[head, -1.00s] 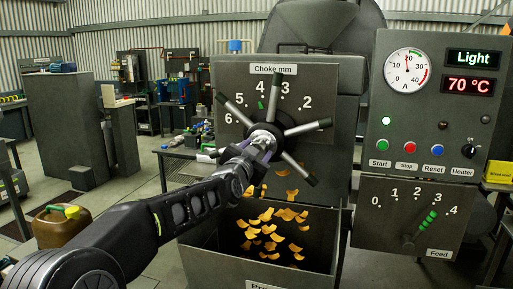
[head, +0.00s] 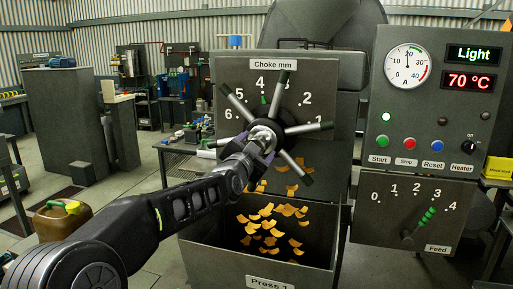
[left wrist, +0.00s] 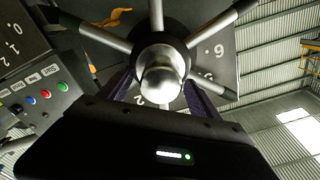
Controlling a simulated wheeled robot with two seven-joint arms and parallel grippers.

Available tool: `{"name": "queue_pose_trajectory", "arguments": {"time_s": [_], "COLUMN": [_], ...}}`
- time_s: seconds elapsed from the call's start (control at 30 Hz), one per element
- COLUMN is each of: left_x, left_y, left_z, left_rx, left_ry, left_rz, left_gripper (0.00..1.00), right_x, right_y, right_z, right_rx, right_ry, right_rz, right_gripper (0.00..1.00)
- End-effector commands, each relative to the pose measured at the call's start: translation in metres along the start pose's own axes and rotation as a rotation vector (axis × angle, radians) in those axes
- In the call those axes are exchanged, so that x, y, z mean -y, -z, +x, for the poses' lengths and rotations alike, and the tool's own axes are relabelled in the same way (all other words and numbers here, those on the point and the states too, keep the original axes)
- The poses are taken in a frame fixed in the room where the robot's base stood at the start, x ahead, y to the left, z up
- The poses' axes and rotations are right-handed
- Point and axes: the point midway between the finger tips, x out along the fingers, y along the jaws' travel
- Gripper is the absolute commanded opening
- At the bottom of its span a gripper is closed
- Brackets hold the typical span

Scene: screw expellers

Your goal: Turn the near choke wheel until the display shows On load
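The choke wheel (head: 283,126) is a dark hub with grey, black-tipped spokes, in front of a panel marked "Choke mm". Its green pointer (head: 264,99) stands close to the 4. My left gripper (head: 265,146) is at the wheel's centre, its fingers on both sides of the silver hub knob. The left wrist view shows the knob (left wrist: 163,76) between the two fingers, which appear closed on it. The display (head: 473,54) reads "Light". My right gripper is not in view.
Below the wheel is an open bin (head: 320,240) with orange flakes falling into it. At right are the control panel (head: 425,120), a round gauge (head: 407,66) and the feed lever (head: 408,236). A brown can (head: 58,222) stands on the floor at left.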

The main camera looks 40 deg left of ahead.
Motion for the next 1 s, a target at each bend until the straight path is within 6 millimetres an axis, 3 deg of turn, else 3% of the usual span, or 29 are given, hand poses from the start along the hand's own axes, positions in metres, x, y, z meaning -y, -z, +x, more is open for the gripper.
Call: {"name": "queue_pose_trajectory", "arguments": {"time_s": [0.27,0.7,1.0], "left_x": [0.000,0.000,0.000], "left_y": [0.000,-0.001,0.000], "left_z": [-0.004,-0.066,-0.078], "left_rx": [-0.001,-0.001,0.000], "left_ry": [0.001,0.002,0.000], "left_rz": [0.000,0.000,0.000], "left_gripper": [0.72,0.72,0.72], "right_x": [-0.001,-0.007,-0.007], "right_y": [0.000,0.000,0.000], "right_z": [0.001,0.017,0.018], "right_rx": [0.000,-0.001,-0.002], "right_ry": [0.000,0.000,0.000], "right_rz": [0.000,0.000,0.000], "right_gripper": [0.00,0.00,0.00]}}
